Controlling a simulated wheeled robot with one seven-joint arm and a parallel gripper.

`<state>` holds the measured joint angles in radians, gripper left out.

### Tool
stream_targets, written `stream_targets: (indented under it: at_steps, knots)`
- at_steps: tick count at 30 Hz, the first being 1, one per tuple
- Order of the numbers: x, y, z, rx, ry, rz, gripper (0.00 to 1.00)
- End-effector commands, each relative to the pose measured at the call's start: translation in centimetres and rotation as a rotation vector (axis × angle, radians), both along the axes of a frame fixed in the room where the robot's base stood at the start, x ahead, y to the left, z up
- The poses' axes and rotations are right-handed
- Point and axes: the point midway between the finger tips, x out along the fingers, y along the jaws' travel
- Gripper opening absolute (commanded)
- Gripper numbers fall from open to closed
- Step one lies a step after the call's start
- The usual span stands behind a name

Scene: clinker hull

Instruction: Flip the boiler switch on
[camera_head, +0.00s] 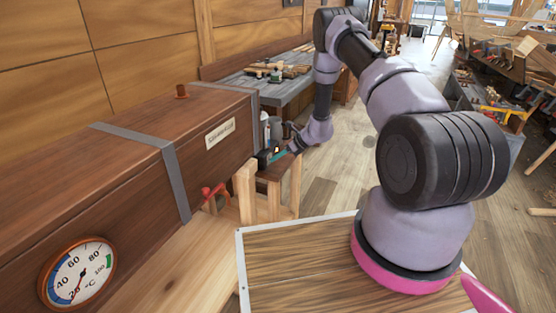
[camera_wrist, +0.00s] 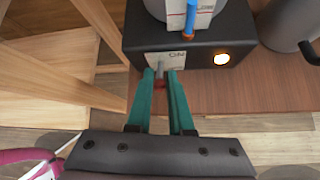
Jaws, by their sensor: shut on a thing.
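A round lamp (camera_wrist: 222,59) on the box glows orange. My gripper (camera_wrist: 161,84) has its two green fingers shut on the lever, with a bit of red between them. In the head view my gripper (camera_head: 281,155) reaches the dark box (camera_head: 264,158) at the far end of the wooden steam chest. The lever is too small to see there.
A pale vessel (camera_wrist: 170,8) with a blue-and-orange part stands on the box, and a grey can (camera_wrist: 285,25) stands to its right. Wooden trestle legs (camera_wrist: 100,22) are close left. The long chest (camera_head: 130,180) carries a dial thermometer (camera_head: 78,273) and a red valve handle (camera_head: 213,192).

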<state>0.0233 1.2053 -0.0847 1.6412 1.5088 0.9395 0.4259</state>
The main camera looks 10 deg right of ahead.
Motion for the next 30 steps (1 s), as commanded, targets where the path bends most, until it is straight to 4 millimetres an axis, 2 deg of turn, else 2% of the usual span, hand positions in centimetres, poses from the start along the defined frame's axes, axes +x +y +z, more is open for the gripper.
stream_targets:
  at_steps: [8,23,24,25,30]
  knots:
    - [0.24,0.09,0.41,-0.074,0.05,0.0,0.0]
    - [0.24,0.09,0.42,-0.087,0.06,-0.001,0.0]
    - [0.25,0.1,0.42,-0.087,0.061,-0.001,0.31]
    - [0.24,0.1,0.42,-0.087,0.061,-0.001,0.41]
    - [0.21,0.15,0.4,-0.087,0.062,0.0,0.41]
